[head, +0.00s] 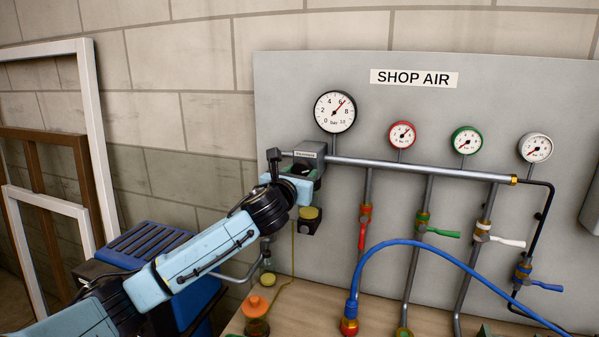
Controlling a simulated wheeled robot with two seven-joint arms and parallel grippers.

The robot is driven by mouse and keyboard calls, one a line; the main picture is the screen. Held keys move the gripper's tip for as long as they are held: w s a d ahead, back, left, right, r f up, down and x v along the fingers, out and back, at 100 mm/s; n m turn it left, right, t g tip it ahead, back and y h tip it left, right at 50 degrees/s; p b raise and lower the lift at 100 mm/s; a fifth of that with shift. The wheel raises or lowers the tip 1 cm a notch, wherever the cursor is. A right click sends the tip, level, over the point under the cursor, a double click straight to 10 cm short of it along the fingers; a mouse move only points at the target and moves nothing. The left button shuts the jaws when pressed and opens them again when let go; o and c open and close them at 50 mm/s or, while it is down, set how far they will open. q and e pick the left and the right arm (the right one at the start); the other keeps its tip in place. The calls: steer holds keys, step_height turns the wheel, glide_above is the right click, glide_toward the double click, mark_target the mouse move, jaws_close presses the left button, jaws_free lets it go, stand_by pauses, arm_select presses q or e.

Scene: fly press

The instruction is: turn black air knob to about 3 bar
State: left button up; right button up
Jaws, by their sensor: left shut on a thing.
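The black air knob (303,171) sits under the grey regulator block (311,153) at the left end of the main pipe, mostly hidden by my gripper. My left gripper (301,184) reaches up from the lower left and is shut around the knob. The large black-rimmed gauge (335,112) above the regulator has its red needle a little past 6. My right gripper is not in view.
Smaller red (402,135), green (466,140) and white (535,148) gauges stand above the main pipe (420,169). Several lever valves hang below it. A blue hose (440,246) arches over the bench (290,300). A blue ribbed-top unit (146,243) stands at left.

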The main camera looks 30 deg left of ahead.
arm_select(q)
steer(key=n+p, duration=0.1)
steer(key=n, duration=0.1)
steer(key=shift+r+n, duration=0.1)
steer(key=shift+n, duration=0.2)
steer(key=n+p, duration=0.1)
steer(key=n, duration=0.1)
steer(key=shift+n, duration=0.4)
steer(key=n+p, duration=0.1)
steer(key=n, duration=0.2)
steer(key=shift+n+p, duration=0.4)
steer(key=shift+n, duration=1.3)
steer(key=o, duration=1)
